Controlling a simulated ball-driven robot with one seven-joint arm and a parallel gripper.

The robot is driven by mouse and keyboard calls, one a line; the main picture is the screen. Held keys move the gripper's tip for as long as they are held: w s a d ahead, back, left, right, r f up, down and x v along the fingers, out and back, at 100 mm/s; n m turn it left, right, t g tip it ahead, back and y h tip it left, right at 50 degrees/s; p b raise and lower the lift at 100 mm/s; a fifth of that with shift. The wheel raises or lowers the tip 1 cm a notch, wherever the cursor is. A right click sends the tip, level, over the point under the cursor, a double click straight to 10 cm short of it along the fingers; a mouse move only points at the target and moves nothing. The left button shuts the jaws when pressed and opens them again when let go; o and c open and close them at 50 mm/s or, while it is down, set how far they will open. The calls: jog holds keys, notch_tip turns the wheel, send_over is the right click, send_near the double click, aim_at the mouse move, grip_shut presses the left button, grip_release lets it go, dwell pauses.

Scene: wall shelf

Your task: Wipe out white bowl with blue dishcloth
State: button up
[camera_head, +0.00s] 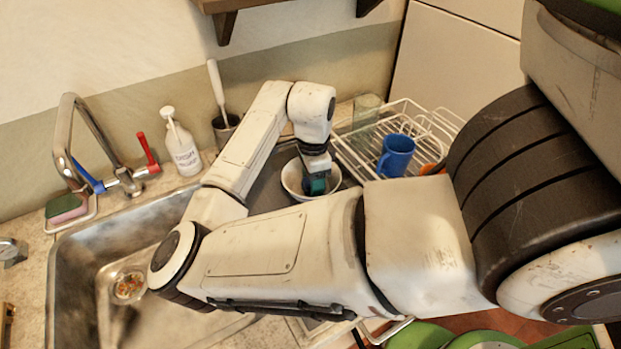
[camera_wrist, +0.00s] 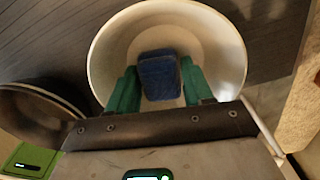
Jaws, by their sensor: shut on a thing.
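The white bowl (camera_head: 292,177) stands on the dark surface right of the sink, partly hidden by my arm. In the wrist view the bowl (camera_wrist: 222,45) is seen from above with its inside facing me. My gripper (camera_wrist: 160,85) reaches down into the bowl, its green fingers shut on the blue dishcloth (camera_wrist: 158,72). The cloth looks like a folded dark blue pad and is at the bowl's inner bottom; I cannot tell whether it touches. In the head view my gripper (camera_head: 316,186) shows at the bowl, and the cloth is hard to make out.
A steel sink (camera_head: 75,262) with a tap (camera_head: 68,140) lies left. A soap bottle (camera_head: 181,148) and a brush in a holder (camera_head: 225,128) stand behind. A white dish rack (camera_head: 356,172) with a blue mug (camera_head: 396,155) is close on the right. A dark round dish (camera_wrist: 35,112) lies beside the bowl.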

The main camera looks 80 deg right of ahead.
jog(key=shift+d, duration=0.45)
jog(key=shift+w+d, duration=0.1)
jog(key=shift+w, duration=0.15)
jog(key=shift+w+p, duration=0.1)
jog(key=shift+p, duration=0.2)
jog(key=shift+w, duration=0.2)
jog(key=shift+w+a, duration=0.1)
jog(key=shift+a, duration=0.2)
jog(key=shift+a, duration=0.3)
jog(key=shift+s+p, duration=0.5)
jog(key=shift+s, duration=0.1)
jog(key=shift+s+d, duration=0.15)
jog(key=shift+d, duration=0.1)
